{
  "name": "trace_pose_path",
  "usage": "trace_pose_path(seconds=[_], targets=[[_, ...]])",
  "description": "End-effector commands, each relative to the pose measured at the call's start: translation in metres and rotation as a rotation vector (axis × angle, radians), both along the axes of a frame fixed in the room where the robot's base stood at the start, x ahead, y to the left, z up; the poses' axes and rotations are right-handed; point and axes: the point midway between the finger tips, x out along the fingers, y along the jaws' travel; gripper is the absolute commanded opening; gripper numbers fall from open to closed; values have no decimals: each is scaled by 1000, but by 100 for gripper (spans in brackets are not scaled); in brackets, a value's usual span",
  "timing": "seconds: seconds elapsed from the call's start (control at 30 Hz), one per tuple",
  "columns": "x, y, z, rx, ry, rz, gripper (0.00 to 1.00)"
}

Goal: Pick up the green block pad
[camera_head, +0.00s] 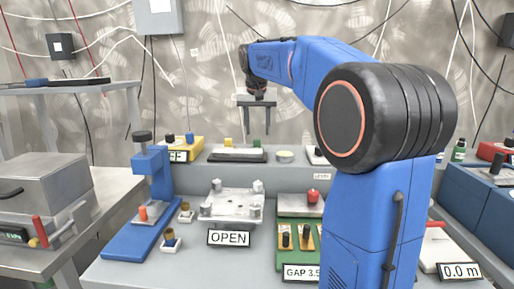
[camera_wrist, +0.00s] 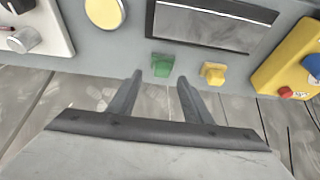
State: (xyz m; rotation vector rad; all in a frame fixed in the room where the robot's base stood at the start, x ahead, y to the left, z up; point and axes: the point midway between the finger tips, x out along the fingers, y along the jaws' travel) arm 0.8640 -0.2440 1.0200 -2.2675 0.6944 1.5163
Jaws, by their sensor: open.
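The green block pad (camera_wrist: 162,65) is a small green piece on the edge of the grey raised shelf. It also shows small in the head view (camera_head: 256,143), behind the dark-framed panel. My gripper (camera_wrist: 160,77) is open and empty, with its two fingers pointing down. In the wrist view the pad appears just beyond the fingertips, roughly in line with the gap between them. In the head view my gripper (camera_head: 259,133) hangs above the back of the shelf, near the pad. I cannot tell the exact height gap.
A yellow block (camera_wrist: 213,73) sits close beside the green one. A dark-framed panel (camera_wrist: 212,24), a round yellowish disc (camera_wrist: 105,12) and a yellow box (camera_wrist: 290,65) are nearby. A blue press stand (camera_head: 150,190) and a silver fixture (camera_head: 232,204) stand on the lower bench.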

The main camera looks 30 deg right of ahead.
Motion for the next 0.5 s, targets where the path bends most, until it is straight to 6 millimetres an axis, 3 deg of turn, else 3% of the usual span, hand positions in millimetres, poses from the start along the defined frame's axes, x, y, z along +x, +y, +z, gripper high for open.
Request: trace_pose_path(seconds=[0.17,0.5], targets=[[3,-1,-7,1,1,0,45],[18,-7,-45,1,1,0,45]])
